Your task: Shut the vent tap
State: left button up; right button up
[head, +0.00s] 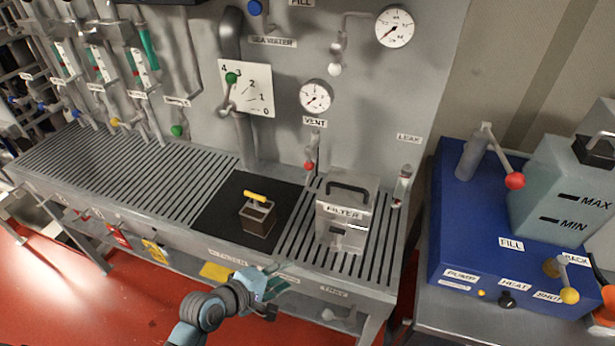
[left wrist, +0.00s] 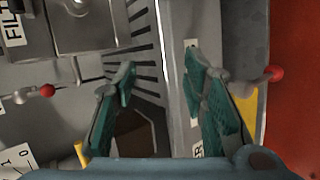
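The vent tap (head: 309,165) has a red knob and sits on the grey wall panel under the VENT label (head: 315,122). A red knob at the left of the left wrist view (left wrist: 46,90) appears to be the same tap. My left gripper (head: 276,281) is at the bench's front edge, below and apart from the tap. In the left wrist view its two teal-padded fingers (left wrist: 158,78) stand apart with nothing held between them. My right gripper is not in view.
A metal FILTER box (head: 343,225) stands on the slatted bench right of the tap. A small brown box with a yellow handle (head: 257,215) sits on a black mat (head: 222,206). The left slats are clear.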

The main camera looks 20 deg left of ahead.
pick_arm(q)
jog(key=w+r+n+t+h, duration=0.1)
jog(key=w+r+n+t, duration=0.3)
jog(key=w+r+n, duration=0.4)
jog(key=n+t+y, duration=0.1)
jog(key=n+t, duration=0.3)
jog(key=n, duration=0.7)
send_near(309, 158)
jog(key=b+x, duration=0.5)
jog(key=x, duration=0.4)
jog(key=shift+w+f, duration=0.25)
jog(key=shift+w, duration=0.45)
jog(key=shift+w+d+r, duration=0.1)
jog(key=shift+r, duration=0.1)
jog(key=shift+c, duration=0.6)
jog(key=c, duration=0.7)
jog(key=shift+d+r, duration=0.1)
jog(key=shift+d, duration=0.05)
grip_shut()
